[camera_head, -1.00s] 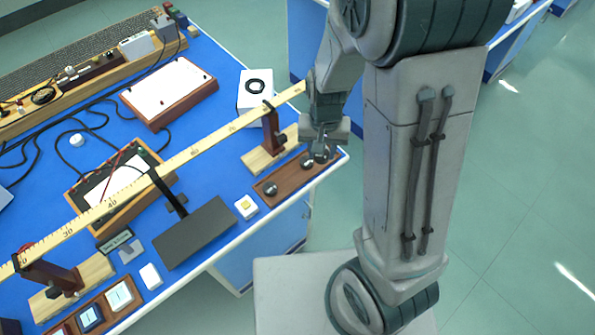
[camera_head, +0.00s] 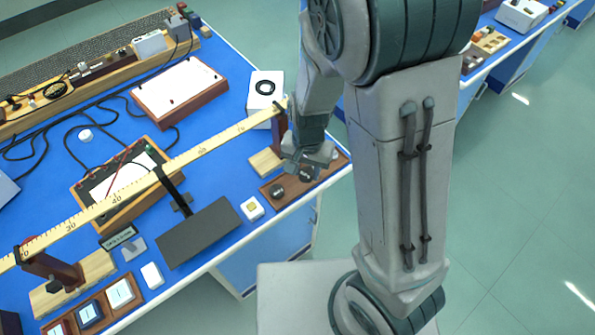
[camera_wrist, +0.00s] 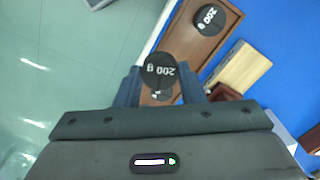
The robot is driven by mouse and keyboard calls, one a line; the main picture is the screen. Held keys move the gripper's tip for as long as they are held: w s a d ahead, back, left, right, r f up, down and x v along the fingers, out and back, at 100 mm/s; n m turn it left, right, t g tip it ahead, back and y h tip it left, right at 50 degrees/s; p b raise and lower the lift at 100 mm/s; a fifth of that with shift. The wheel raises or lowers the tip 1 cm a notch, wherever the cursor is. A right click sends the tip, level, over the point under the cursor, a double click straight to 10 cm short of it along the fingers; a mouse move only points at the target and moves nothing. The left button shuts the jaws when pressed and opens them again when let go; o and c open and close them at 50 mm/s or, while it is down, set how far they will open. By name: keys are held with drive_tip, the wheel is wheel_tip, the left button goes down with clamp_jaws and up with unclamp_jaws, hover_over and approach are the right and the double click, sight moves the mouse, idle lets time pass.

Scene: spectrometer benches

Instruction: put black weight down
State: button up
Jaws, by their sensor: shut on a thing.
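My gripper (camera_wrist: 160,92) is shut on a black round weight (camera_wrist: 160,70) marked 200 g. In the head view, my gripper (camera_head: 307,170) is over the brown wooden tray (camera_head: 336,166) near the bench edge. The tray also shows in the wrist view (camera_wrist: 190,50). Another black 200 g weight (camera_wrist: 208,20) sits at the tray's far end; it is the dark disc (camera_head: 277,191) in the head view. A dark piece with pale marks shows just below the held weight, mostly hidden. I cannot tell whether the held weight touches the tray.
A balance beam, a yellow ruler (camera_head: 225,137), crosses above the bench, with a wooden stand (camera_head: 266,162) beside the tray. A white box (camera_head: 265,88) with a black ring stands behind. A small white-and-yellow block (camera_head: 252,207) and dark plate (camera_head: 198,232) lie left of the tray.

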sight(297, 180)
drive_tip(key=w+a+f, duration=0.2)
drive_tip(key=w, duration=0.1)
drive_tip(key=shift+w+a+f, duration=0.1)
drive_tip(key=shift+f, duration=2.05)
drive_tip(key=shift+f, duration=0.1)
drive_tip(key=shift+f, duration=0.15)
drive_tip(key=o, duration=1.1)
drive_tip(key=shift+w+a+r+p, duration=0.1)
drive_tip(key=shift+r+p, duration=0.25)
drive_tip(key=shift+r, duration=0.1)
wheel_tip(297, 180, up, 11)
drive_tip(key=s+d+r+n+t, duration=0.3)
drive_tip(key=s+d+r, duration=0.9)
drive_tip(key=r, duration=0.4)
drive_tip(key=shift+s+n, duration=0.55)
drive_tip(key=shift+n, duration=0.25)
